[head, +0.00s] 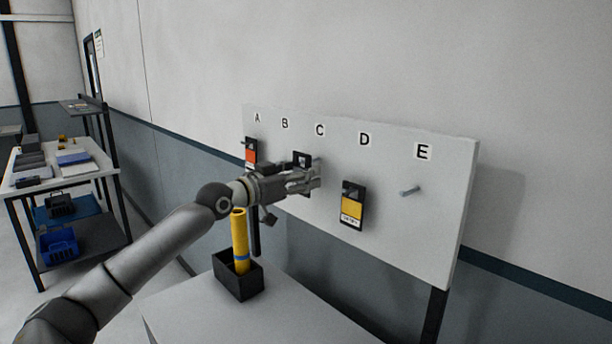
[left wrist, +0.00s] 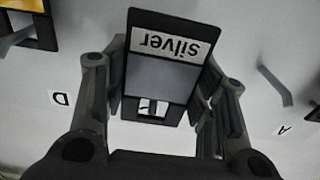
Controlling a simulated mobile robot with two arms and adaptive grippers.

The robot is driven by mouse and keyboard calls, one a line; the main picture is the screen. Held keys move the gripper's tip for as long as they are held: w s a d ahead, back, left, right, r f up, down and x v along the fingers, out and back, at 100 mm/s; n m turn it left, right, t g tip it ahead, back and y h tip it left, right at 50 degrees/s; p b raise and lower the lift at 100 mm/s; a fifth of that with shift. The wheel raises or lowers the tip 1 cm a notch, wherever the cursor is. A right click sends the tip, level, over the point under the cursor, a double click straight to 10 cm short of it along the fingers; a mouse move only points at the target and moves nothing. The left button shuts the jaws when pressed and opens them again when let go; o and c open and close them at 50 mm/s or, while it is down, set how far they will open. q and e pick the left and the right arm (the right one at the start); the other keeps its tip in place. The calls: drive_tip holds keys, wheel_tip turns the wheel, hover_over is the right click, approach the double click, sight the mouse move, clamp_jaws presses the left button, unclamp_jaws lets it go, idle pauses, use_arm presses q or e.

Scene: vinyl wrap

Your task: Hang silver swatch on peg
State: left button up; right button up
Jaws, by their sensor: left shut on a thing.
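The silver swatch (left wrist: 160,75) is a dark-framed card with a grey panel and a "silver" label. It shows upside down in the left wrist view, between the fingers of my left gripper (left wrist: 155,95). In the head view the swatch (head: 302,158) is mostly hidden behind my left gripper (head: 317,175), which is shut on it close to the white board (head: 430,225), below letters B and C. A bright patch with a dark mark shows in its hole; I cannot tell whether a peg passes through. My right gripper is out of view.
An orange swatch (head: 251,150) hangs under A and a yellow swatch (head: 352,206) under D. The peg (head: 410,191) under E is bare. A black box (head: 238,276) holding a yellow roll (head: 240,240) stands on the table below my left arm.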

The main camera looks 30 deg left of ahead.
use_arm(q)
drive_tip(key=shift+b+v, duration=0.5)
drive_tip(key=shift+v, duration=1.05)
